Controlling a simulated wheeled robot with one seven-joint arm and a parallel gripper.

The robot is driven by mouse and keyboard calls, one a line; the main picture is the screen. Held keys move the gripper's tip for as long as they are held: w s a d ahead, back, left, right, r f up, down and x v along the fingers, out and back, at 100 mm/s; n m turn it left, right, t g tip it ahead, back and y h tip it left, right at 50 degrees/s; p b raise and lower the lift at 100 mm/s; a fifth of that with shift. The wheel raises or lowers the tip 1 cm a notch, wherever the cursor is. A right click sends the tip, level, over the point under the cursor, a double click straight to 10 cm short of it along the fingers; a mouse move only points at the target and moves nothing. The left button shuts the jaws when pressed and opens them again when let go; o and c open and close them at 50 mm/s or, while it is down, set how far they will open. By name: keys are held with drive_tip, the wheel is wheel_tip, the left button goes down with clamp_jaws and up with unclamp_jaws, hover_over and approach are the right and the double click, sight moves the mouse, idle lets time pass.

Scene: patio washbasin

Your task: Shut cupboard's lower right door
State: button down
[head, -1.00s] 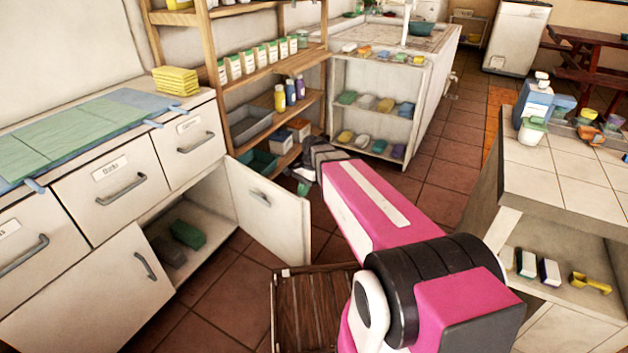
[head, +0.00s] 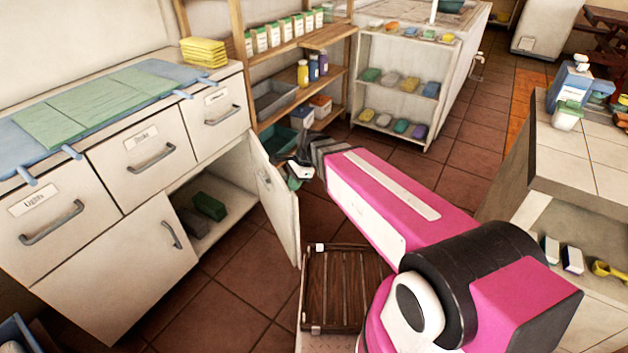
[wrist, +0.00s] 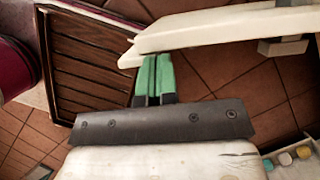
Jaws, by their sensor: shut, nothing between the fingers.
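The cupboard's lower right door (head: 279,205) is a white panel standing open, swung out from the cupboard front, seen at a steep angle. Behind it the opening shows a green block (head: 209,206) and a darker one inside. My gripper (head: 293,183) is shut and empty, at the far, right-hand side of the door near its upper edge. In the wrist view the green fingers (wrist: 153,72) are together, with their tips at the edge of the white door panel (wrist: 220,32). They look touching or very close; I cannot tell which.
The wooden shelf (head: 300,95) is behind my gripper. A tiled counter (head: 590,150) stands on the right. The neighbouring lower left door (head: 120,275) is shut.

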drive_tip(key=s+a+m+t, duration=0.1)
drive_tip(key=s+a+m, duration=0.2)
drive_tip(key=a, duration=1.4)
drive_tip(key=s+a+m+t, duration=0.1)
drive_tip(key=s+a+m, duration=0.1)
drive_tip(key=a, duration=1.5)
drive_tip(key=shift+s+m+y, duration=0.3)
drive_tip(key=shift+s+m, duration=0.1)
drive_tip(key=shift+d, duration=0.1)
